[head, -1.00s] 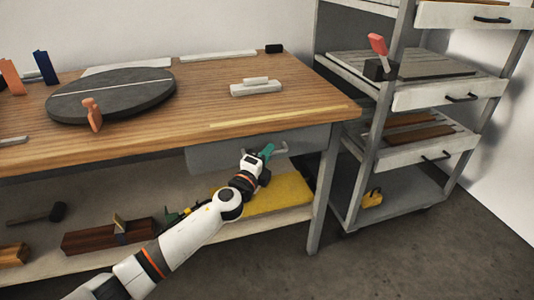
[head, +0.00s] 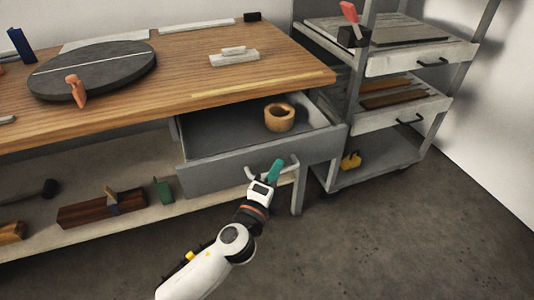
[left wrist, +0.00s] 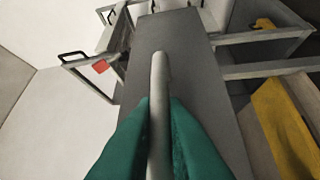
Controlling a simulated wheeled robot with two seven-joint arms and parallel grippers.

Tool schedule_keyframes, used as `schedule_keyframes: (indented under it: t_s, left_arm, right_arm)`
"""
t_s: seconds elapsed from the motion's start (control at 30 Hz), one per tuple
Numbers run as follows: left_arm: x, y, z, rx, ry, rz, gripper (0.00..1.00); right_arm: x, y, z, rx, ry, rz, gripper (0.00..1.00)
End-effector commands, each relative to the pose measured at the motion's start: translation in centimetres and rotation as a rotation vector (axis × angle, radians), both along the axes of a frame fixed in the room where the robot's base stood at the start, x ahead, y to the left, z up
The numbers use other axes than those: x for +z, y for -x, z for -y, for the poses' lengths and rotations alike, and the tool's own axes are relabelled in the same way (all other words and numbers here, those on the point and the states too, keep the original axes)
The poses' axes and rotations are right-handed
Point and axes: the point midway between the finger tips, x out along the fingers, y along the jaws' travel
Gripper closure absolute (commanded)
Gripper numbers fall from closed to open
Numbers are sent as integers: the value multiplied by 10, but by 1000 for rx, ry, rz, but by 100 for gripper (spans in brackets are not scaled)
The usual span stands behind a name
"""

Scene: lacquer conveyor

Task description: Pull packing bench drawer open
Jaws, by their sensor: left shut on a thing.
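The packing bench drawer (head: 222,172) is grey and stands well open under the right end of the wooden bench top (head: 190,90). A roll of brown tape (head: 279,117) lies inside it. My left gripper (head: 272,172) has teal fingers and is shut on the drawer's pale bar handle (head: 290,168). In the left wrist view the handle (left wrist: 159,80) runs between the two teal fingers (left wrist: 158,135), with the grey drawer front (left wrist: 195,60) behind it. My right gripper is not in view.
A round dark turntable (head: 95,70) and a white block (head: 233,56) sit on the bench top. A wooden plane (head: 88,212) and a green object (head: 162,190) are on the lower shelf. A grey shelf rack (head: 385,140) stands at right. The floor (head: 400,240) in front is clear.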

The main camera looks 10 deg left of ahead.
Motion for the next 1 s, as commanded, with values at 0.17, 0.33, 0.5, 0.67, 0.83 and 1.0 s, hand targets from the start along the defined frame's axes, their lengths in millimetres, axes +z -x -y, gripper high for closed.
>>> schedule_keyframes:
  t_s: [0.17,0.33,0.5,0.67,0.83,1.0]
  left_arm:
    - [-1,18,12,0,1,-3,100]
    - [-1,24,16,1,-1,-2,100]
    - [-1,26,17,1,-1,-2,100]
    - [-1,25,17,1,-1,-2,100]
    - [-1,25,17,0,-1,-1,71]
    - [-1,25,17,0,-1,-1,67]
  right_arm:
    - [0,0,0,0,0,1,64]
    - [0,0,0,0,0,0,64]
    - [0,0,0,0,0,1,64]
    - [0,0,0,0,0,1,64]
    - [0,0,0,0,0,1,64]
    - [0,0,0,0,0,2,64]
